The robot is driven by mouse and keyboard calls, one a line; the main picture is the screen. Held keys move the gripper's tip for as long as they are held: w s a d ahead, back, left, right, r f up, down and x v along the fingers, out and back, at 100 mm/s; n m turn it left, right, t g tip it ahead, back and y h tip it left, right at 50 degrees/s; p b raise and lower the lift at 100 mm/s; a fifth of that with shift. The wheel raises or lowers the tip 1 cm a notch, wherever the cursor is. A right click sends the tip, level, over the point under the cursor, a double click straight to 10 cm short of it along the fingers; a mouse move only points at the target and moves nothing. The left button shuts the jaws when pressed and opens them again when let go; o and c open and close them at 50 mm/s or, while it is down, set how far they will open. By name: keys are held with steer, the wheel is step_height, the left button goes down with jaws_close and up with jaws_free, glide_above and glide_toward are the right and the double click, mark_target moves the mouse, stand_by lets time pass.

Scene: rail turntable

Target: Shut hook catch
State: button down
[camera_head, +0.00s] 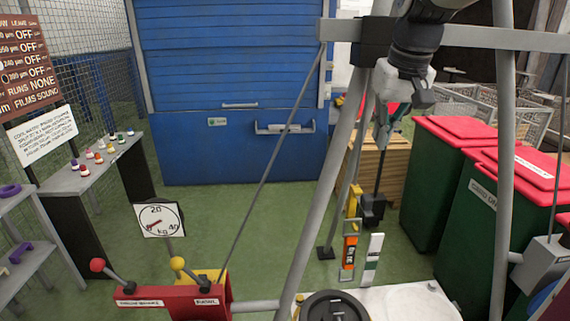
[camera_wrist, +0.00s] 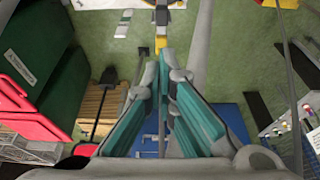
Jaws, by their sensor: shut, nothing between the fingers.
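I cannot make out the hook catch for certain in either view.
Grey frame poles (camera_head: 337,190) and a crossbeam (camera_head: 480,39) stand close around my arm. A red lever stand (camera_head: 170,299) with ball-topped levers is at the front left. Red-lidded green bins (camera_head: 425,185) are at right. Green floor is open towards the blue shutter (camera_head: 235,60).

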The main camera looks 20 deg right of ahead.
mark_target(367, 195)
steer(key=x, duration=0.8)
steer(key=s+x, duration=0.1)
steer(key=x, duration=0.3)
steer(key=shift+w+f+p, duration=0.1)
steer(key=shift+f+p, duration=0.2)
steer(key=shift+f, duration=0.2)
steer(key=shift+b, duration=0.3)
